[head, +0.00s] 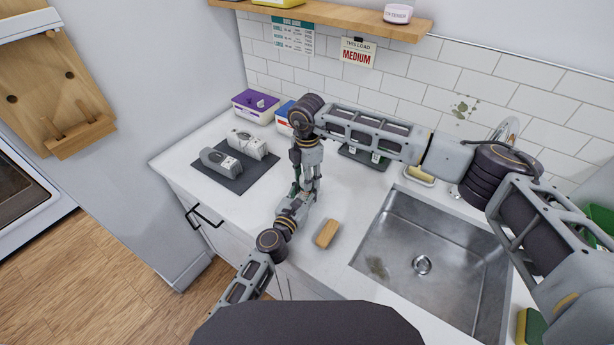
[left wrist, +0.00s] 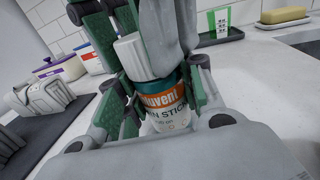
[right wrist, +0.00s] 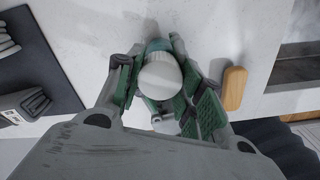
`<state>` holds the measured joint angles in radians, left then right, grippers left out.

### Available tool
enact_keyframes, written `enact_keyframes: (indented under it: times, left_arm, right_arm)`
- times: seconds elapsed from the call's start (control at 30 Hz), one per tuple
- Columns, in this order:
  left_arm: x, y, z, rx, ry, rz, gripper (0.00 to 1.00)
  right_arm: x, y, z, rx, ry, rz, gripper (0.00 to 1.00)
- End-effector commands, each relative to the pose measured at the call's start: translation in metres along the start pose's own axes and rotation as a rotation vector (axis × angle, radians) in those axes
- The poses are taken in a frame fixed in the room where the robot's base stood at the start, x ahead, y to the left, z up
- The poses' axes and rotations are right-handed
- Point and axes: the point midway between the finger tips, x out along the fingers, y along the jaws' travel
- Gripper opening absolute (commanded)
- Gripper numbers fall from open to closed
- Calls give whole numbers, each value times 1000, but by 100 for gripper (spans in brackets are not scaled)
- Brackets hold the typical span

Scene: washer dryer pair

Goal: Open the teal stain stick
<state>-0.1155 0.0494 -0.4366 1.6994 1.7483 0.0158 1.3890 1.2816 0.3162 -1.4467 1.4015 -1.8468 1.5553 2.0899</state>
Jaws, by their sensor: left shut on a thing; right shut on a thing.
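The teal stain stick (left wrist: 172,102) stands roughly upright, with an orange and white label, in the left wrist view. Its white cap (left wrist: 133,57) is on its top end; whether any gap lies between cap and body I cannot tell. My left gripper (head: 300,197) is shut on the stick's body, low over the counter. My right gripper (head: 308,183) comes down from above and is shut around the cap. The right wrist view shows the cap's round white top (right wrist: 160,76) between the right fingers. In the head view the grippers mostly hide the stick.
A wooden block (head: 327,233) lies near the counter's front edge, left of the steel sink (head: 425,255). A dark mat (head: 237,185) with two grey folded items lies to the left. A purple-lidded box (head: 255,105) and a yellow soap (head: 420,177) stand at the back.

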Motion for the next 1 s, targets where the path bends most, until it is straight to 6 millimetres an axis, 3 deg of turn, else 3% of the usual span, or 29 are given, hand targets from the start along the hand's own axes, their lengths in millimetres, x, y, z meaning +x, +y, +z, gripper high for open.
enact_keyframes:
  times: [0.2,0.23,0.37,0.73,1.0]
  left_arm:
    - [0,0,0,0,1,0,0]
    - [0,0,0,0,1,0,0]
    - [0,0,0,0,1,0,0]
    - [0,0,0,0,1,0,0]
    - [0,0,0,0,1,0,0]
  right_arm:
    - [0,0,0,1,-1,1,9]
    - [0,0,0,1,-1,1,41]
    - [0,0,0,0,-1,1,58]
    - [-2,0,0,0,0,1,59]
    - [-21,0,0,0,-1,1,59]
